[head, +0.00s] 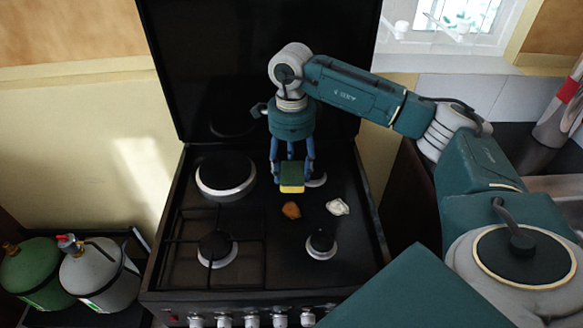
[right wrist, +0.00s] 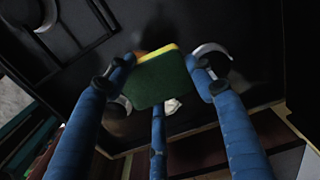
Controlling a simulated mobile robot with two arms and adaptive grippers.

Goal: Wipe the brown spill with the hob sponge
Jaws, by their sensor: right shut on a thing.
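The sponge (head: 292,177), green on top and yellow below, is held in my right gripper (head: 291,172) over the hob (head: 185,262). In the right wrist view the green side of the sponge (right wrist: 160,82) shows between the blue fingers. The brown spill (head: 291,210) lies on the black hob, just in front of the sponge in the head view. I cannot tell whether the sponge touches the hob. In the right wrist view I cannot make out the brown spill clearly. My left gripper is not in view.
A white spill (head: 337,207) lies to the right of the brown one. Burners stand around the spills, one at the front right (head: 321,244). The hob's black lid (head: 255,60) stands open behind. Green (head: 32,270) and grey (head: 98,272) gas bottles stand at the left.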

